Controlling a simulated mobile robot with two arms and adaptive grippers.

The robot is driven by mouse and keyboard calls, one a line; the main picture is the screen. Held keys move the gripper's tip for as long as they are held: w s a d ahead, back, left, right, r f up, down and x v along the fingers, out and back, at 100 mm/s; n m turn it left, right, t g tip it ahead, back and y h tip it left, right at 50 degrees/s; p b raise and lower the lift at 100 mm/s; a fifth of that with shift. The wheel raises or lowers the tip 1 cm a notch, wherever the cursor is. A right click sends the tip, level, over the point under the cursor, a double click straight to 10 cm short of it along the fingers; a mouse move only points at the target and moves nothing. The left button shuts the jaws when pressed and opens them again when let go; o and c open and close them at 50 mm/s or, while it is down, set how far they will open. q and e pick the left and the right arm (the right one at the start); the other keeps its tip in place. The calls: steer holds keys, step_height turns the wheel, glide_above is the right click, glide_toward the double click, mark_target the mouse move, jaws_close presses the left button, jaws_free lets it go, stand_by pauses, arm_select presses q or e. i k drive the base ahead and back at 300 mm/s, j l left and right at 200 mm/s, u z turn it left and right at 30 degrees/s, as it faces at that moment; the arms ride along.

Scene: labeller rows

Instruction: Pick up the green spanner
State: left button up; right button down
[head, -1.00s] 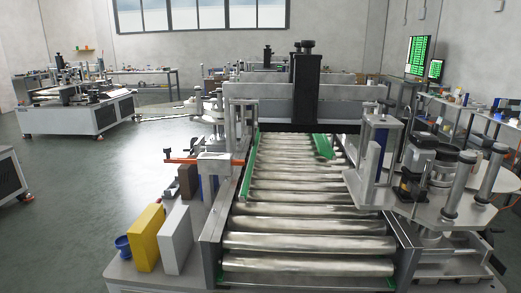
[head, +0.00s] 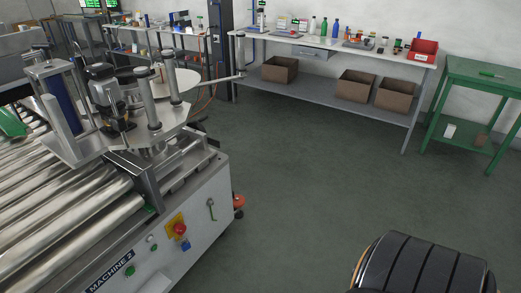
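A small green spanner-shaped thing (head: 211,209) is upright against the white side panel of the machine marked MACHINE 2, right of the red and yellow switch. A thin bright green thing (head: 490,74) lies on top of the green table at the far right; it is too small to tell what it is. Neither of my grippers is in the head view, so what they hold cannot be seen.
The roller machine (head: 125,262) fills the left. A long workbench (head: 405,56) with bottles, a red bin (head: 423,49) and brown boxes (head: 279,70) on its lower shelf stands along the back wall. The green table (head: 456,68) is at the right. Grey floor (head: 310,180) between is clear.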

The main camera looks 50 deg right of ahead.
mark_target(481, 73)
steer(key=z, duration=1)
steer(key=i+j, duration=0.1)
steer(key=i, duration=0.3)
steer(key=i+j+z, duration=0.15)
steer(key=i, duration=0.2)
steer(key=i+l+z, duration=0.25)
steer(key=l+z, duration=0.2)
steer(key=i+l+z, duration=0.7)
steer(key=z, duration=0.15)
steer(key=i+l+z, duration=0.3)
steer(key=z, duration=0.15)
steer(key=i+z, duration=0.25)
steer(key=i, duration=2.5)
